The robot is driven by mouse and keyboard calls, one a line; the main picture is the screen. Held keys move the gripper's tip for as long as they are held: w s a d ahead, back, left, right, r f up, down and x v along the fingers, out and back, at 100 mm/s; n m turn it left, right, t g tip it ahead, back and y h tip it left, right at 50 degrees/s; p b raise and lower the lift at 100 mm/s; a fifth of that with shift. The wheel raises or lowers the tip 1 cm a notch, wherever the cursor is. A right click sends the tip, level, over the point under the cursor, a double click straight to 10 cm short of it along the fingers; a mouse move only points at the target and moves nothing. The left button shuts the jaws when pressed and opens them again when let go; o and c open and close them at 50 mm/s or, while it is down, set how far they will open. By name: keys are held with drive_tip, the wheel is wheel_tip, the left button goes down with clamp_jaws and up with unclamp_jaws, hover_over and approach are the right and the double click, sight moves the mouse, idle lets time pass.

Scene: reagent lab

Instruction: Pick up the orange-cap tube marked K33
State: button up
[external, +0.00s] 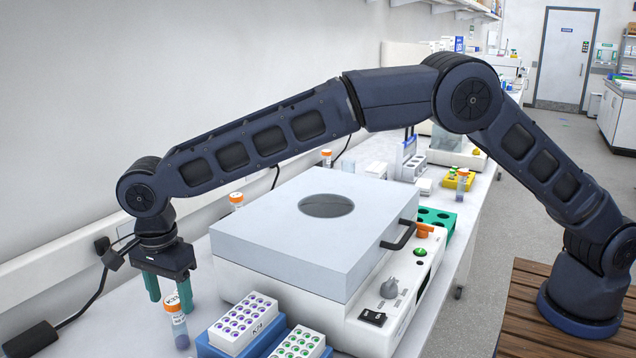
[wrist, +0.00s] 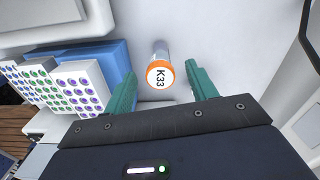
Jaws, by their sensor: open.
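The orange-cap tube marked K33 (external: 179,328) stands upright on the white bench at the lower left, beside the racks. In the wrist view the K33 tube (wrist: 160,74) shows from above, its white cap top with an orange rim reading K33. My gripper (external: 169,293) is open, with green fingers pointing down above the tube. In the wrist view my gripper (wrist: 161,70) has one finger on each side of the cap, with clear gaps between finger and cap. The gripper holds nothing.
A grey-lidded centrifuge (external: 290,225) stands right of the tube. Other orange-cap tubes stand behind, one (external: 236,199) by the wall side of the centrifuge. A black power adapter (external: 30,338) lies at the left.

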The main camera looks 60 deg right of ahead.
sight(177, 320)
drive_tip(key=shift+d+f, duration=0.15)
drive_tip(key=shift+f, duration=1.5)
drive_tip(key=shift+d+f, duration=0.1)
drive_tip(key=shift+f, duration=1.55)
drive_tip(key=c, duration=1.1)
